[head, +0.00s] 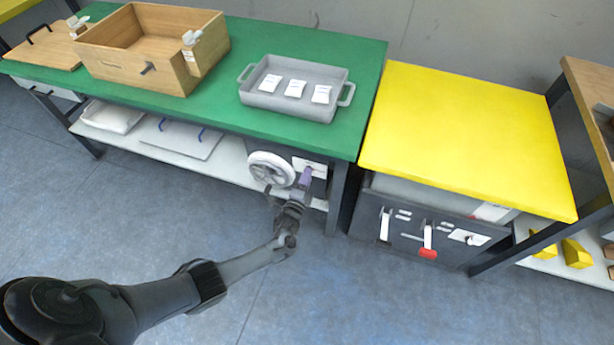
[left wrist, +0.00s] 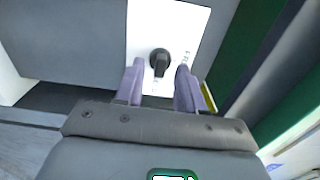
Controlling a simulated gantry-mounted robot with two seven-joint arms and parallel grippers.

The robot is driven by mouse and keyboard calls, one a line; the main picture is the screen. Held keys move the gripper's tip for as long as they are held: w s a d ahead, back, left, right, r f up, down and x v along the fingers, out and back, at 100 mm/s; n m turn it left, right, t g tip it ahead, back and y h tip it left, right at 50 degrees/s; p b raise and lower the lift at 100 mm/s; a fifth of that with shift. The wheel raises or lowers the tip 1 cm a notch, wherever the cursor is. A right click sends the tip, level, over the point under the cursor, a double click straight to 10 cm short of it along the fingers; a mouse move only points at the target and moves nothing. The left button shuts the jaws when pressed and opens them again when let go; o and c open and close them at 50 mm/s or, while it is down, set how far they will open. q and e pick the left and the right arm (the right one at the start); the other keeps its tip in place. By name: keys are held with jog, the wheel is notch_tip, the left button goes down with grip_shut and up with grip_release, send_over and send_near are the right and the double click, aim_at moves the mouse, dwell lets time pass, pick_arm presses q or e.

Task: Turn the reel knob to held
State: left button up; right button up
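The reel knob is a small black knob (left wrist: 160,62) on a white plate (left wrist: 150,25) in the left wrist view. The plate is fixed to a grey panel below the green bench. In the head view the plate (head: 312,166) shows just right of a white reel (head: 271,169), and the knob itself is hidden or too small to tell. My left gripper (head: 303,182) is at the plate. In the left wrist view its two purple fingers (left wrist: 158,80) are spread, one on each side of the knob's lower end, with gaps visible. My right gripper is not in view.
The green bench (head: 220,85) overhangs the panel and has a bench leg (head: 337,195) close to the right. A yellow-topped bench (head: 460,130) with levers on a dark panel stands further right. The floor in front (head: 380,300) is clear.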

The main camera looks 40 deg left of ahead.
pick_arm(q)
jog(key=p+v, duration=0.4)
jog(key=v, duration=0.6)
